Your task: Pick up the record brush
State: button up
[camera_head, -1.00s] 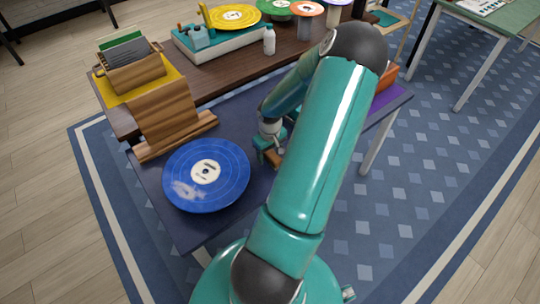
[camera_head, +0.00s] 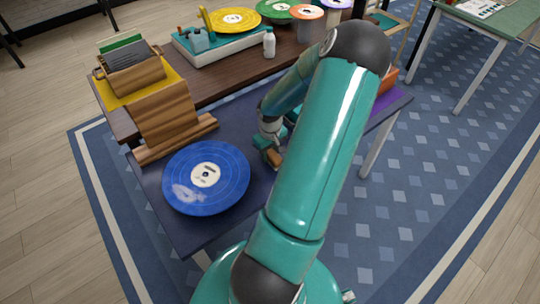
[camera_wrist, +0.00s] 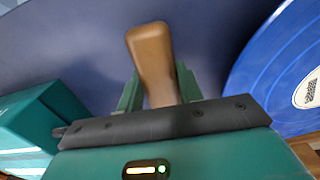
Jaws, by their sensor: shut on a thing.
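The record brush (camera_wrist: 151,60) shows in the wrist view as a brown, wooden-looking handle standing out from between my gripper's fingers. My gripper (camera_wrist: 158,90) is shut on it, with one teal finger on each side. In the head view the brush (camera_head: 274,158) is a small brown piece at my gripper (camera_head: 268,145), to the right of the blue record. My arm hides part of it there. Whether the brush is clear of the dark tabletop I cannot tell.
A blue record (camera_head: 232,172) with a pale smudge lies on the dark blue table (camera_head: 208,229). A wooden stand (camera_head: 164,115) is behind it. A turntable (camera_head: 222,50) and a white bottle (camera_head: 269,43) stand on the brown table behind. An orange box (camera_head: 389,78) sits right of my arm.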

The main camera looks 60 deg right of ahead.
jog(key=w+a+r, duration=0.8)
jog(key=a+r, duration=0.3)
jog(key=shift+w, duration=0.4)
